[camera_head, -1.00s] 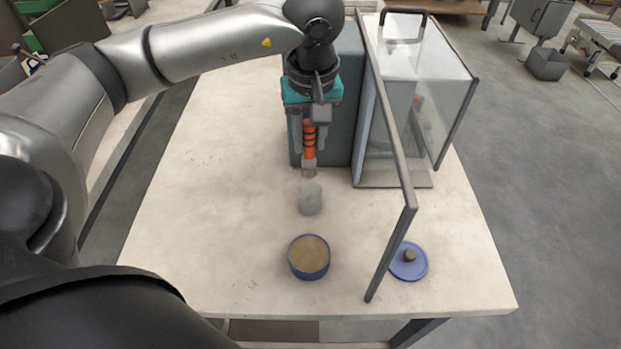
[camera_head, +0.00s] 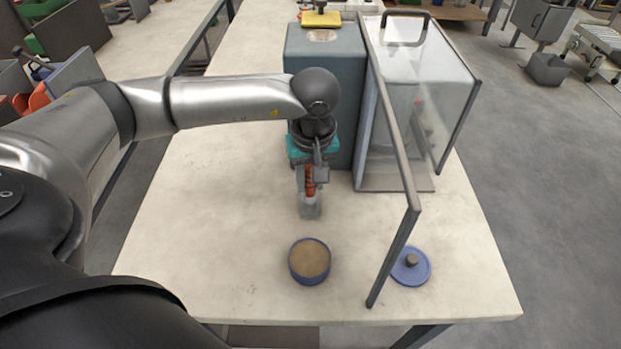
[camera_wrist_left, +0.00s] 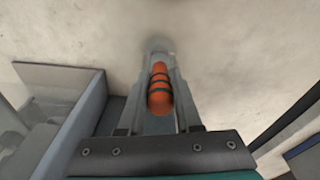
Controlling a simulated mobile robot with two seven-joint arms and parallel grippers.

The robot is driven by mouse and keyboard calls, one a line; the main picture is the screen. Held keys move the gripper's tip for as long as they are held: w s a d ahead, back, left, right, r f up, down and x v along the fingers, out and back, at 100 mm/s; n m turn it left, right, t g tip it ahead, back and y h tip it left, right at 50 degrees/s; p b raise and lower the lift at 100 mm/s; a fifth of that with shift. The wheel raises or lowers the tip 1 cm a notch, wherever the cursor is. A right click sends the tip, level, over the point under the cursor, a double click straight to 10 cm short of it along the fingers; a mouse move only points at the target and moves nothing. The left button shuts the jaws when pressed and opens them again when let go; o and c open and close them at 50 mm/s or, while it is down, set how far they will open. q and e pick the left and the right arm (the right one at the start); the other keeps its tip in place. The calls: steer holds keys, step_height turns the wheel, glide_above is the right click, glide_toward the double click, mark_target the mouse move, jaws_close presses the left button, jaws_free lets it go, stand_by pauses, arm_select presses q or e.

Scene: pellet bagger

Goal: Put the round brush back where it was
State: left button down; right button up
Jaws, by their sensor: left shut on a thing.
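My left gripper (camera_head: 309,186) points down over the table in front of the grey machine. It is shut on the round brush, whose orange handle (camera_head: 310,178) with black bands sits between the fingers. The grey brush head (camera_head: 311,209) hangs below, close to the tabletop; I cannot tell if it touches. In the left wrist view the handle (camera_wrist_left: 160,92) lies between both fingers, with the blurred head beyond it. My right gripper is in neither view.
A blue round tub (camera_head: 293,269) with brown contents stands nearer me than the brush. A blue lid (camera_head: 425,273) lies to the right, beyond the open clear door's frame (camera_head: 392,258). The grey machine (camera_head: 338,80) stands behind. The table's left side is clear.

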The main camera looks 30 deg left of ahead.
arm_select(q)
steer(key=shift+f, duration=0.2)
steer(key=c, duration=0.6)
jaws_free()
steer(key=shift+r, duration=0.15)
steer(key=shift+r, duration=0.25)
step_height(320, 180, up, 12)
steer(key=s+d+p, duration=0.1)
steer(key=shift+f, duration=0.2)
